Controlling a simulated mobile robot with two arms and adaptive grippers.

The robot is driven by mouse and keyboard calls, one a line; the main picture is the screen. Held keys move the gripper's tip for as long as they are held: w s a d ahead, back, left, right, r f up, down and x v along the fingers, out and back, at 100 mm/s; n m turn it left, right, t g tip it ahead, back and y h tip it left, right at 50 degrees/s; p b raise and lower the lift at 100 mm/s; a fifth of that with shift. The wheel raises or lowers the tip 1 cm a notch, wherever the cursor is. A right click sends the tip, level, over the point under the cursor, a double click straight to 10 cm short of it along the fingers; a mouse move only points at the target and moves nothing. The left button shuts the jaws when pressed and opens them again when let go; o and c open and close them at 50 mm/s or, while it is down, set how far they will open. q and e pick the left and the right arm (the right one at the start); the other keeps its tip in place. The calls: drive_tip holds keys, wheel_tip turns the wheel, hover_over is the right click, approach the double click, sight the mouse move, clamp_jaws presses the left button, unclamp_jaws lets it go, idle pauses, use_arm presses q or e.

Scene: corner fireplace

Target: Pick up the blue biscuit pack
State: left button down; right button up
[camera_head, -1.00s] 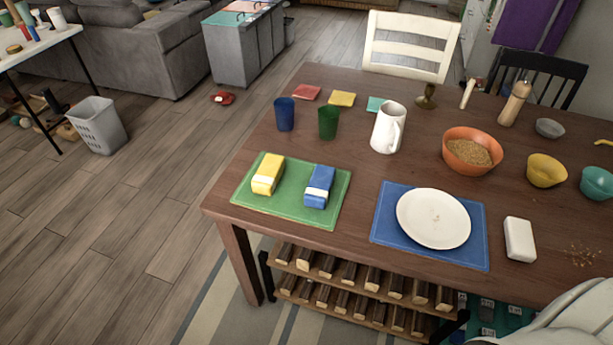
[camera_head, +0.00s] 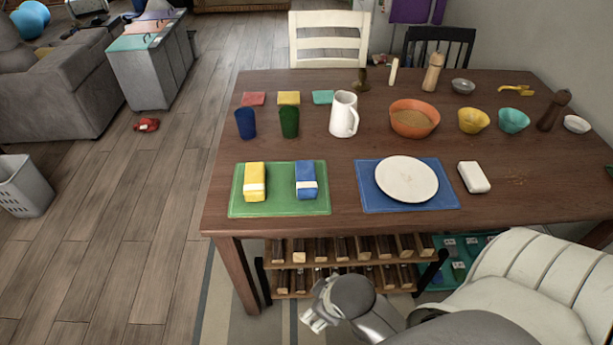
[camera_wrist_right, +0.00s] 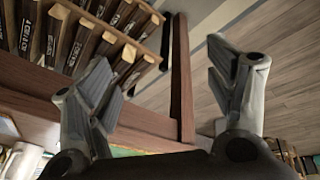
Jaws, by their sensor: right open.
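The blue biscuit pack (camera_head: 306,180) with a white band lies on the green placemat (camera_head: 279,210) near the table's front left. A yellow pack (camera_head: 255,182) lies to its left on the same mat. My right gripper (camera_head: 318,312) is low in front of the table, below the tabletop and apart from the pack. In the right wrist view my right gripper (camera_wrist_right: 168,92) has its two fingers spread wide with nothing between them. The blue pack is not seen in the wrist view. My left gripper is not in view.
The wooden table (camera_head: 340,225) has a blue placemat (camera_head: 385,205) with a white plate (camera_head: 407,178) right of the pack. A blue cup (camera_head: 245,124), green cup (camera_head: 289,122) and white jug (camera_head: 343,115) stand behind. A log rack (camera_head: 330,265) is under the table.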

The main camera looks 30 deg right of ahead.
drive_tip(key=w+d+r+n+t+h, duration=0.2)
drive_tip(key=w+d+r+n, duration=0.1)
drive_tip(key=w+r+n, duration=0.2)
drive_tip(key=n+t+h, duration=0.4)
drive_tip(key=n+t, duration=0.1)
drive_tip(key=n, duration=1.5)
approach(306, 175)
drive_tip(key=s, duration=0.2)
drive_tip(key=shift+s+a+f, duration=0.1)
drive_tip(key=shift+s+a, duration=0.2)
drive_tip(key=shift+w+n+t, duration=0.25)
drive_tip(key=shift+n+t, duration=0.05)
drive_tip(key=shift+n, duration=0.1)
drive_tip(key=shift+w+d, duration=0.15)
drive_tip(key=shift+w, duration=0.15)
drive_tip(key=x, duration=1)
drive_tip(key=shift+w, duration=0.25)
drive_tip(key=c, duration=1.2)
